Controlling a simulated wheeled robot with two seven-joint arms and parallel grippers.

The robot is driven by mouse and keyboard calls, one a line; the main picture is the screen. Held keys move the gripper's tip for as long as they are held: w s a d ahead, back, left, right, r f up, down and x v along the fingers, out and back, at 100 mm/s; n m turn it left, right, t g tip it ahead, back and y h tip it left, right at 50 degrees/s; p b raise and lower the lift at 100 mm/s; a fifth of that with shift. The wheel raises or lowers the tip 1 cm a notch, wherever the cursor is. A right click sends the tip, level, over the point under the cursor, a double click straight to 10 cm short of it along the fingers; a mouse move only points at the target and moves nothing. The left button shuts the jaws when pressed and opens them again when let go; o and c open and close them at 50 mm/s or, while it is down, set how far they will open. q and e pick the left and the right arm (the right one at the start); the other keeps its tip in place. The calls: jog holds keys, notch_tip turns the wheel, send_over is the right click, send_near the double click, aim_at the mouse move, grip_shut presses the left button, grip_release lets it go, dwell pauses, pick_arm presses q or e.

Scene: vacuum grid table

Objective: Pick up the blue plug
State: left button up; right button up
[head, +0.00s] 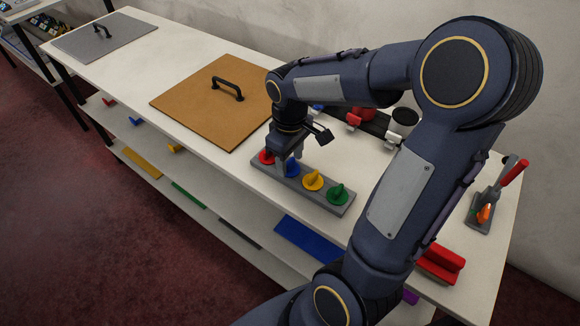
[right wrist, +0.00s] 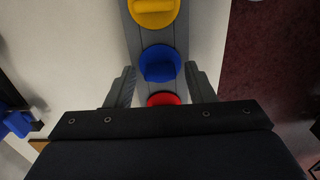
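The blue plug (head: 292,169) sits in a grey strip-shaped base (head: 327,204) on the white table, between the red plug (head: 266,157) and the yellow plug (head: 313,181). A green plug (head: 337,195) is at the near right end. My right gripper (head: 287,155) points down at the blue plug and partly hides it. In the right wrist view the right gripper (right wrist: 162,78) is open, with a finger on each side of the base. The blue plug (right wrist: 160,63) shows between and slightly beyond the fingertips, with clear gaps to both. My left gripper is not in view.
Behind my right arm lies a dark fixture (head: 378,124) with red parts. A brown board with a black handle (head: 212,103) lies to the left. A red-handled clamp (head: 497,197) stands at the right. Lower shelves hold coloured pieces.

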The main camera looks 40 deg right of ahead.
jog(key=c, duration=0.8)
jog(key=shift+c, duration=0.2)
jog(key=shift+r, duration=0.15)
